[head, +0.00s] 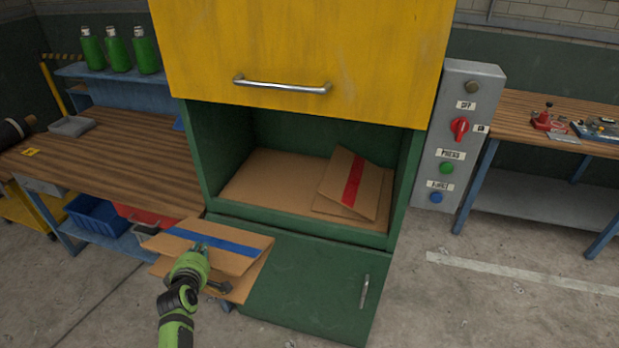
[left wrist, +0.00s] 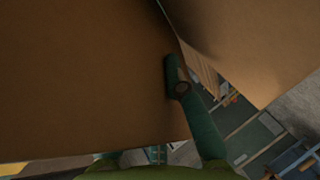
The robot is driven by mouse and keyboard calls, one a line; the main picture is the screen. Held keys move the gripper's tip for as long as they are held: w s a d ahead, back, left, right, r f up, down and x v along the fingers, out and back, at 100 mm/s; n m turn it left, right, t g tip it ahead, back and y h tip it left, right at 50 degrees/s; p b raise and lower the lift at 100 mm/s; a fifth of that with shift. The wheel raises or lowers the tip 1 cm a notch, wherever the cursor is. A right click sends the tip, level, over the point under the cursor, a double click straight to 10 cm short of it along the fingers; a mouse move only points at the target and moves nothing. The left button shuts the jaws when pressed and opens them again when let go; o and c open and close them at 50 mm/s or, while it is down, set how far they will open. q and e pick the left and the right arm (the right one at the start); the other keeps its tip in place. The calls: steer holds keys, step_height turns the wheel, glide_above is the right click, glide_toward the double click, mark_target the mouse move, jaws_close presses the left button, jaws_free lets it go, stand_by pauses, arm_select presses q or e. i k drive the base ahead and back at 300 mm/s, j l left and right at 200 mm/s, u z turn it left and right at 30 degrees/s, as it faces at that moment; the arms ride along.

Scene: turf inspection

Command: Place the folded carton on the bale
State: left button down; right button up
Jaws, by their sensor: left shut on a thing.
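The folded carton (head: 240,262), brown with a blue stripe, is held out in front of the green press, to the lower left of its opening. My left gripper (head: 206,270) is shut on its near edge. In the left wrist view the carton (left wrist: 80,80) fills most of the picture, with one green finger (left wrist: 180,85) against it. The bale (head: 262,178) shows as a flat brown cardboard surface inside the press chamber. A red-striped folded carton (head: 352,184) lies tilted on the right part of it. My right gripper is not in view.
The yellow press door (head: 300,50) is raised above the opening. The lower green door (head: 305,285) is closed. A control post (head: 455,135) stands right of the press. A wooden bench (head: 110,150) is at left, another at right. The left part of the bale's top is bare.

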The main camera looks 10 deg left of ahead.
mark_target(273, 177)
steer(key=i+z, duration=0.2)
steer(key=i, duration=1.3)
